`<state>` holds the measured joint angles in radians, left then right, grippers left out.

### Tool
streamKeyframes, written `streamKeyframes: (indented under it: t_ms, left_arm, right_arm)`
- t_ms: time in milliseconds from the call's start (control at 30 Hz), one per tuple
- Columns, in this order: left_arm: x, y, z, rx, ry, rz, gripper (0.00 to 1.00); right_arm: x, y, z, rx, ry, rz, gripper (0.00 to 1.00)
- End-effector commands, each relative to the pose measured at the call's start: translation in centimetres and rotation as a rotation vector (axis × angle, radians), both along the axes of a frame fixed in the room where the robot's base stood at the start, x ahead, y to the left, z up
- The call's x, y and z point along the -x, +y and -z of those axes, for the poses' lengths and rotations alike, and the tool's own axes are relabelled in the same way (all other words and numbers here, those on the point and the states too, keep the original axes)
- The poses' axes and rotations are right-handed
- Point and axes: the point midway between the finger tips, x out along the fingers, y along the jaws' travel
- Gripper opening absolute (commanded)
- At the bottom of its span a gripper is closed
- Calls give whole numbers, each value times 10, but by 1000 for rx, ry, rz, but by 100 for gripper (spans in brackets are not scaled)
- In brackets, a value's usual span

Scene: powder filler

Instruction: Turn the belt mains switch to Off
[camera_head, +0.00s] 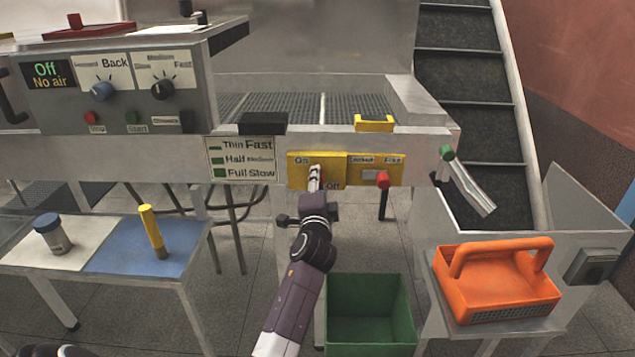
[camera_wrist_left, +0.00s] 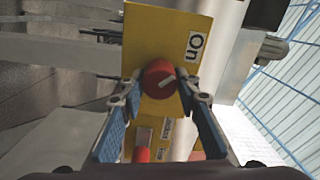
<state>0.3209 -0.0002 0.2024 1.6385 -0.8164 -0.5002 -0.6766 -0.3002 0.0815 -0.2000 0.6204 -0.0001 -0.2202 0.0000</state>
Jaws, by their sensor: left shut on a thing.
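The belt mains switch is a red rotary knob (camera_wrist_left: 158,78) on a yellow panel (camera_head: 300,160) at the front of the machine. The panel carries an On label (camera_wrist_left: 194,46) and, in the head view, an Off label (camera_head: 333,185). My left gripper (camera_head: 316,174) reaches up to the panel and mostly hides the knob there. In the left wrist view the fingertips of the left gripper (camera_wrist_left: 162,88) are shut on the knob from both sides. The knob's white mark lies slanted, up and to the right. My right gripper is not in view.
A second red knob (camera_head: 383,180) sits right of the switch on the yellow panel. A green bin (camera_head: 370,315) stands below. An orange basket (camera_head: 497,285) is at the right. A small table (camera_head: 185,240) with a jar (camera_head: 53,234) and a yellow-handled tool (camera_head: 152,230) is at the left.

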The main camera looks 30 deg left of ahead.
Motion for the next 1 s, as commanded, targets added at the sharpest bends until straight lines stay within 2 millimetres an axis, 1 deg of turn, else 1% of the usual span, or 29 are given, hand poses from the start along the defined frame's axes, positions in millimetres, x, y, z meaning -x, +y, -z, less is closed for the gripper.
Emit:
streamKeyframes:
  t_ms: [200, 233, 367, 633, 733, 867, 1000]
  left_arm:
    - [0, 0, 1, 4, 1, 0, 6]
    - [0, 0, 1, 4, 1, 0, 33]
    - [0, 0, 1, 3, 1, -1, 47]
    - [0, 0, 1, 1, 0, 0, 47]
    - [4, -3, 1, 1, 1, 0, 47]
    - [19, -12, 2, 2, 1, 1, 47]
    - [43, -27, 2, 3, 3, 2, 47]
  right_arm:
    - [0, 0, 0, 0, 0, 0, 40]
    - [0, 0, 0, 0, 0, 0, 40]
    - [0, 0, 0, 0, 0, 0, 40]
    - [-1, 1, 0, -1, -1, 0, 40]
    - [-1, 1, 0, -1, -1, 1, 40]
    - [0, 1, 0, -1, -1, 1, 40]
    - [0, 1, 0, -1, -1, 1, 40]
